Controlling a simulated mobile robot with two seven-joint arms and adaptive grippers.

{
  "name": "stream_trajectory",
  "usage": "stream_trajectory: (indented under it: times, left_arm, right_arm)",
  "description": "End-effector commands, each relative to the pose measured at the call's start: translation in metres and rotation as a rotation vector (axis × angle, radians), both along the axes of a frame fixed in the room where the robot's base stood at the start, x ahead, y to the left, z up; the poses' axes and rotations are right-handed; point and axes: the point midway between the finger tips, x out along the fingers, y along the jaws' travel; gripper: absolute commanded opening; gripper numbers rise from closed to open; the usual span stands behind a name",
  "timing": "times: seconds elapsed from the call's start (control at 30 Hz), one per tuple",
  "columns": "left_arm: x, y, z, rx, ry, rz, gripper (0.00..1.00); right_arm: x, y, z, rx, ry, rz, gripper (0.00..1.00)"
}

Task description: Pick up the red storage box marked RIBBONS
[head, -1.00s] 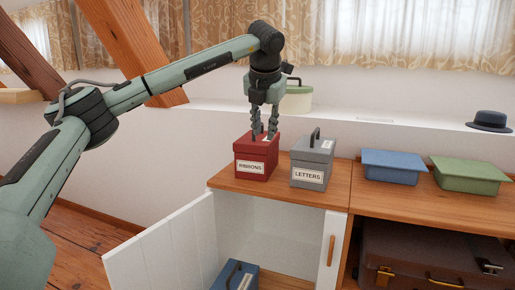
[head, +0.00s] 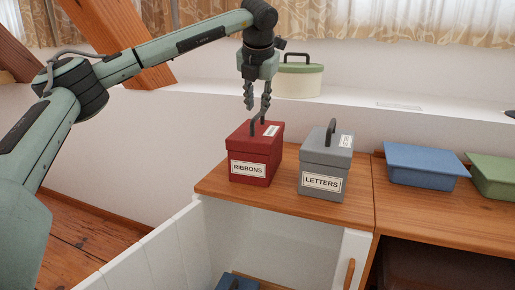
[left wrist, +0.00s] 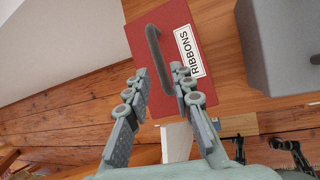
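The red box marked RIBBONS (head: 250,172) stands on the left end of the wooden cabinet top, its dark arched handle upright on the lid. Its lid (left wrist: 198,18) with a RIBBONS label shows in the left wrist view, with the handle (left wrist: 153,48) in front of the fingers. My left gripper (head: 257,104) points down just above the box, its fingertips near the top of the handle. In the left wrist view its fingers (left wrist: 158,80) are spread apart with nothing gripped between them.
A grey box marked LETTERS (head: 323,172) stands close to the right of the red box. Blue (head: 425,166) and green (head: 492,178) trays are further right. A cream container with a green lid (head: 298,80) sits on the ledge behind. A white cabinet door (head: 160,255) hangs open below.

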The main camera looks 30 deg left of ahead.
Motion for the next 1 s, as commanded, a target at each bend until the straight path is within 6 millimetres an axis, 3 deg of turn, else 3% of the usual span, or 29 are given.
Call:
stream_trajectory:
  times: [0.4, 0.7, 0.9, 1.0]
  left_arm:
    - [0.029, 0.018, -0.043, -0.001, 0.001, 0.001, 0.23]
    - [0.032, 0.02, -0.048, -0.001, -0.001, 0.0, 0.23]
    - [0.032, 0.02, -0.048, 0.0, 0.0, 0.001, 0.0]
    - [0.032, 0.02, -0.048, -0.001, -0.001, 0.0, 0.0]
  right_arm:
    - [0.004, 0.001, -0.018, 0.01, 0.008, 0.002, 0.4]
    - [0.004, 0.001, -0.02, 0.011, 0.009, 0.002, 0.4]
    - [0.004, 0.001, -0.02, 0.011, 0.009, 0.002, 0.4]
    - [0.004, 0.001, -0.02, 0.011, 0.009, 0.002, 0.4]
